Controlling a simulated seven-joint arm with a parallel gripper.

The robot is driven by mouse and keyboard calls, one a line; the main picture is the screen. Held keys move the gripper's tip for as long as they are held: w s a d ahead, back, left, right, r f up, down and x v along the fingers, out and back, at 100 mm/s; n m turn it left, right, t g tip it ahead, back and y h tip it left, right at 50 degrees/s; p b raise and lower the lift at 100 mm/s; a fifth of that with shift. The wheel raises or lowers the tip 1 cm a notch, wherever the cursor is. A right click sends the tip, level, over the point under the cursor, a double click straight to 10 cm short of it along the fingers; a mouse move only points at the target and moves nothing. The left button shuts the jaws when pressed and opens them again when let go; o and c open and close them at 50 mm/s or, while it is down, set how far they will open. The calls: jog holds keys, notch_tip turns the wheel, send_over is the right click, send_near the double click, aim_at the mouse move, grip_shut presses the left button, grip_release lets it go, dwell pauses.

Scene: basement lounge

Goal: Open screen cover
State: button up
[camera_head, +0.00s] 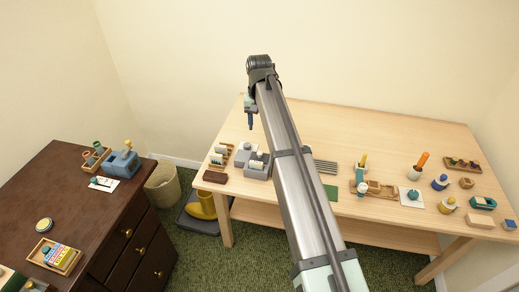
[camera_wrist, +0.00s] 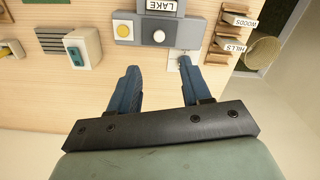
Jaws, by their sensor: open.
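No part that I can clearly tell as a screen cover shows.
A wooden rack with "WOODS" and "HILLS" cards (camera_wrist: 222,42) stands to the right in the wrist view. A pale box with a teal switch (camera_wrist: 85,47) is left. The light wood table (camera_head: 330,120) is clear at its back. A wastebasket (camera_head: 162,186) stands beyond its left edge.

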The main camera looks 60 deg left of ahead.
aim_at(260, 152)
notch_tip(260, 152, down, 12)
jog(key=shift+f, duration=0.25)
dwell(0.3)
jog(key=shift+c, duration=0.3)
grip_shut()
dwell(0.3)
